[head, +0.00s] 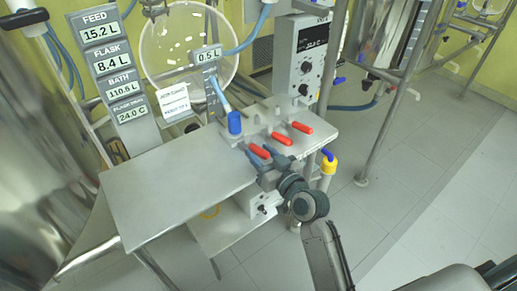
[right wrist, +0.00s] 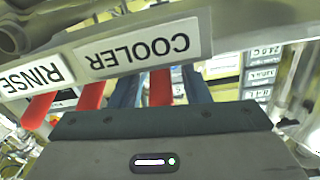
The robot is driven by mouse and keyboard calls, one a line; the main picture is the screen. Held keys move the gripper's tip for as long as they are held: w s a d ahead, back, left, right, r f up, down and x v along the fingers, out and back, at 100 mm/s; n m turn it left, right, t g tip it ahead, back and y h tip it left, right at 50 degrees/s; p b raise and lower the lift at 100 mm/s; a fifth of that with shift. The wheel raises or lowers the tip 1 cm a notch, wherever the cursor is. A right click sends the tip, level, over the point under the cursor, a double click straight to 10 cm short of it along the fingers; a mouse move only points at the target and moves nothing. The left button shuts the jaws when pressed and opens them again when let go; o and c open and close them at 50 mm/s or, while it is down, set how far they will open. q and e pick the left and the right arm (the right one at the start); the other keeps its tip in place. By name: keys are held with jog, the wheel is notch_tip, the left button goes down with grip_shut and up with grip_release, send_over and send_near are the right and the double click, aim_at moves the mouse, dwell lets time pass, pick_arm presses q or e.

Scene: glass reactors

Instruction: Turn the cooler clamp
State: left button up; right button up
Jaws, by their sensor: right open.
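Three red-handled clamps sit in a row on the metal bench's raised back plate. The nearest red handle (head: 260,152) lies between the fingers of my right gripper (head: 262,156), which is open, one finger on each side. In the right wrist view the same red handle (right wrist: 160,88) shows between the two dark blue fingers of my right gripper (right wrist: 161,90), below the upside-down COOLER label (right wrist: 143,47). Whether the fingers touch the handle cannot be told. The other red handles (head: 279,139) (head: 302,127) are free to its right. My left gripper is not in view.
A blue-capped tube (head: 235,122) stands left of the clamps. The bare metal table top (head: 165,190) extends to the left. A control box (head: 307,55) and a yellow-and-blue valve (head: 328,165) stand to the right. A RINSE label (right wrist: 30,78) is beside the COOLER one.

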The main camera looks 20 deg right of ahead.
jog(key=shift+w+a, duration=0.2)
jog(key=shift+w, duration=0.45)
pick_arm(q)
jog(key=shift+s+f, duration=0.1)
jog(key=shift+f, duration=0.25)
pick_arm(e)
grip_shut()
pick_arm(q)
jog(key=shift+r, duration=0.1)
